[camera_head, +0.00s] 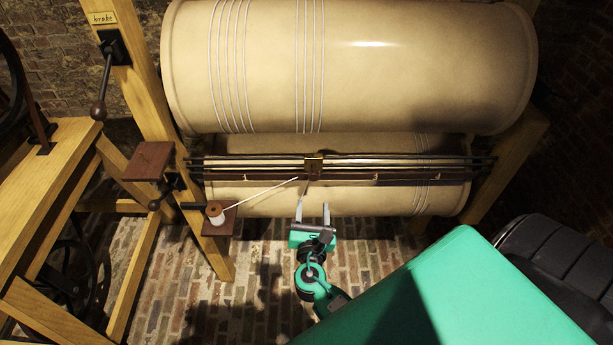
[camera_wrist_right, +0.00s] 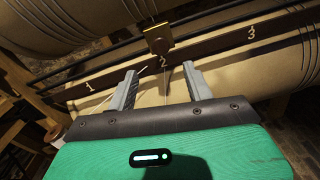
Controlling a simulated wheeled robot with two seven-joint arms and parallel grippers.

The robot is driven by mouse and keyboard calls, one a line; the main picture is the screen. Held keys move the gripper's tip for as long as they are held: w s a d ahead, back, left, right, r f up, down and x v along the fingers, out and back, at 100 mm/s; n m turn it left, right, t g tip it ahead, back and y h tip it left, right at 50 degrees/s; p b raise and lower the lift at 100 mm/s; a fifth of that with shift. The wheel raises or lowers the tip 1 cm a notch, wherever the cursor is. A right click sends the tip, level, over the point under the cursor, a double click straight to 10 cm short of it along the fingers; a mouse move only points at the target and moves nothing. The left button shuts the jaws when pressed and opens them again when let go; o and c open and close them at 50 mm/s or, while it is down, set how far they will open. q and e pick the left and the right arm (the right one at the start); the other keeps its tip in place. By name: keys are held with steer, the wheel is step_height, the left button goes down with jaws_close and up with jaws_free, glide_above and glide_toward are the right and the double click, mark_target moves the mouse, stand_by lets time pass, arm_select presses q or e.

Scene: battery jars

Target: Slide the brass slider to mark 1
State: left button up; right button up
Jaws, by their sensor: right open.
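The brass slider (camera_head: 314,164) sits on the dark horizontal rails in front of the lower cream cylinder. In the right wrist view the brass slider (camera_wrist_right: 158,40) is just above the white mark 2 (camera_wrist_right: 163,64). Mark 1 (camera_wrist_right: 88,87) is to its left and mark 3 (camera_wrist_right: 251,32) to its right on the dark bar. My right gripper (camera_head: 312,207) is open and empty, below and in front of the slider, its fingers pointing toward the bar; in the wrist view its fingers (camera_wrist_right: 160,82) are apart on either side of mark 2. My left gripper is not in view.
A white thread runs from a spool (camera_head: 216,214) on a small wooden shelf toward the slider. A large cream cylinder (camera_head: 350,65) overhangs the rails. Wooden posts and a brake lever (camera_head: 101,95) stand at left. Brick floor (camera_head: 240,285) lies below.

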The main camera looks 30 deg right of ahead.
mark_target(314, 178)
steer(key=p+x, duration=0.2)
steer(key=x, duration=0.9)
steer(key=shift+w+d, duration=0.1)
steer(key=shift+d, duration=0.05)
steer(key=shift+w+d, duration=0.4)
steer(key=shift+w, duration=0.15)
steer(key=shift+c, duration=0.4)
jaws_close()
